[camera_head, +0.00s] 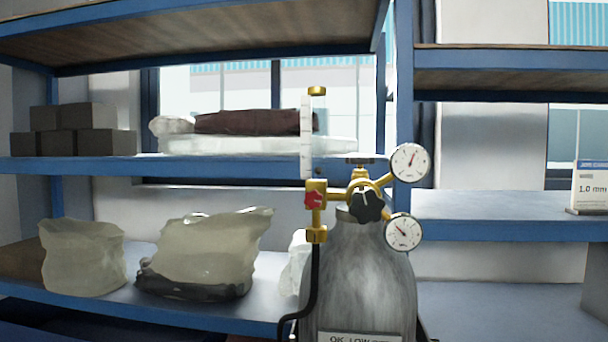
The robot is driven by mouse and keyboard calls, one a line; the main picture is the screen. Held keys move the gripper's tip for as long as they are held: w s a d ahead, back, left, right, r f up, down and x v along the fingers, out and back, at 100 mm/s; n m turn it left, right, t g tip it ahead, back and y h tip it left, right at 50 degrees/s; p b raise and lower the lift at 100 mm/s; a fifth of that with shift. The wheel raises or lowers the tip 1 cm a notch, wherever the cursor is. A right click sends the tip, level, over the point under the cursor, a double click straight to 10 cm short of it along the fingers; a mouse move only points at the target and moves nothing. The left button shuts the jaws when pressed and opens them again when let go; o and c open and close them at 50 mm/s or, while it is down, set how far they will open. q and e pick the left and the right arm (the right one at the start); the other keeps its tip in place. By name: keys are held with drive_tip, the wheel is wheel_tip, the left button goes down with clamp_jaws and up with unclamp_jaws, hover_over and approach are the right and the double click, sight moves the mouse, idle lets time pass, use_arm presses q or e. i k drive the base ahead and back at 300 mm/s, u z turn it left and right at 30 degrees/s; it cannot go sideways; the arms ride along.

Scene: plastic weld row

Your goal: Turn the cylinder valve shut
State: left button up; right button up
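A grey gas cylinder (358,275) stands upright in front of the blue shelving, right of the middle. Brass valve and regulator fittings (345,190) sit on its top. A small dark handwheel (359,161) shows at the top of the fittings, edge-on. A black star-shaped knob (367,206) faces me below it. How far either is turned I cannot tell. Two round white gauges, an upper one (410,161) and a lower one (403,232), are on the right side. Neither of my grippers is in view.
A clear flow tube (306,140) with a red part (313,198) stands left of the valve. A black hose (314,280) hangs from it beside the cylinder. Shelves behind hold pale bags (205,250), dark blocks (85,142) and a small box (590,187).

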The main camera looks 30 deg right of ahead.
sight(361, 161)
drive_tip(key=u, duration=0.85)
drive_tip(key=k, duration=0.3)
drive_tip(key=z, duration=1.25)
